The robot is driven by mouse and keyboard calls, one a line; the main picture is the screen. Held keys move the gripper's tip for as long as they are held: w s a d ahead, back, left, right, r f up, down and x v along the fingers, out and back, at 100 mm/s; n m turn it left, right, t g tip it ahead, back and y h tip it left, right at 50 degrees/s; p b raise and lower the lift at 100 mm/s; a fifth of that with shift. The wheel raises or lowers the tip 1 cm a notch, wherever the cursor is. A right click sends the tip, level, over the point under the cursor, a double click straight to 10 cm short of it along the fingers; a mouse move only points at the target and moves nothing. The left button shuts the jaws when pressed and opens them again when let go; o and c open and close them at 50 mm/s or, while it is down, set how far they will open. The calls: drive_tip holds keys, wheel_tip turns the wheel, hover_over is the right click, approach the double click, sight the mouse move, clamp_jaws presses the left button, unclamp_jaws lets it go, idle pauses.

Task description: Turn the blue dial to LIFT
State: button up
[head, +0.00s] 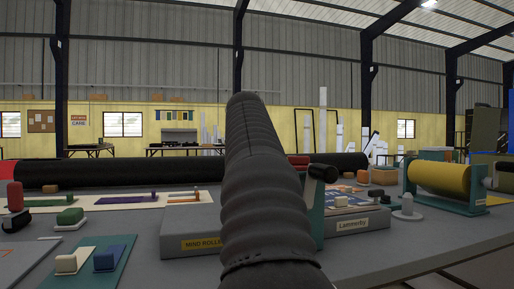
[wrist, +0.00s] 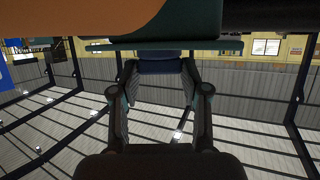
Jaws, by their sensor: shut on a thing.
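In the wrist view, a dark blue piece (wrist: 160,65), which looks like the blue dial, sits between my fingertips against a teal plate (wrist: 165,46). My gripper (wrist: 159,71) is shut on it, with one finger on each side. The dial's pointer and the LIFT mark cannot be made out. In the head view my dark arm fills the middle and hides my gripper and the dial.
A grey bench (head: 390,245) carries a yellow roller (head: 440,179) at the right and a long black roll (head: 100,172) at the back. A teal board (head: 85,278) with cream and blue blocks lies at the front left. A large orange-and-teal shape (wrist: 130,22) is close in the wrist view.

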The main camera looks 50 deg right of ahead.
drive_tip(key=shift+n+y, duration=0.3)
drive_tip(key=o, duration=1.1)
drive_tip(key=shift+o, duration=0.2)
drive_tip(key=shift+s+t, duration=0.1)
drive_tip(key=shift+t, duration=0.2)
drive_tip(key=v, duration=1.2)
